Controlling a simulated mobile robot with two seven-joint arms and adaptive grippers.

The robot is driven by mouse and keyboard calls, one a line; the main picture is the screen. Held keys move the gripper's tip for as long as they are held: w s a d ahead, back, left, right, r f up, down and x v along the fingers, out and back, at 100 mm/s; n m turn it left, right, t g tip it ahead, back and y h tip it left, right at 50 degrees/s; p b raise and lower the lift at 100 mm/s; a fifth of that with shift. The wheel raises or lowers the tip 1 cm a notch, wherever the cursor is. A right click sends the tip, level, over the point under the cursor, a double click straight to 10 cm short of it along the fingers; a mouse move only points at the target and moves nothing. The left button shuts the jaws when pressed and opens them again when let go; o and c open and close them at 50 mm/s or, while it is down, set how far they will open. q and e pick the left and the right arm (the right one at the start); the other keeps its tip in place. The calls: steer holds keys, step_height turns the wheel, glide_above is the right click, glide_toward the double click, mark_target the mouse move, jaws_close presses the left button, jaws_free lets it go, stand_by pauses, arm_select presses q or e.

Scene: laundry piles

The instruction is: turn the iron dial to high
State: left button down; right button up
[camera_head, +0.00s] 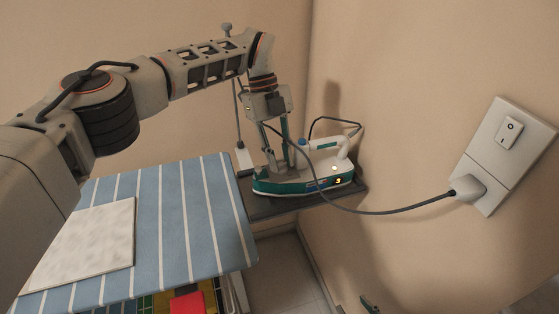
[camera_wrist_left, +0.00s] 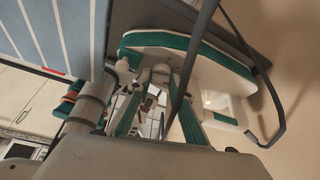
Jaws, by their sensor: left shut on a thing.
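A white and teal iron (camera_head: 318,176) lies on a dark rest at the end of the ironing board. It also shows in the left wrist view (camera_wrist_left: 215,75). A small lit display with an orange figure that looks like 3 and a glowing light show on its near right end. My left gripper (camera_head: 281,168) points down onto the iron's left part, shut on what appears to be the dial. The fingers hide the dial, so its setting cannot be read. The gripper (camera_wrist_left: 157,76) also shows in the wrist view. A small dark and green tip, likely my right gripper (camera_head: 370,302), shows at the bottom edge.
The iron's cord runs to a plug (camera_head: 467,188) in the wall plate (camera_head: 505,150). A red item (camera_head: 187,302) lies below. The walls stand close behind the iron.

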arm_select(q)
steer(key=shift+d+m, duration=0.1)
steer(key=shift+m, duration=0.2)
steer(key=c, duration=1.8)
jaws_free()
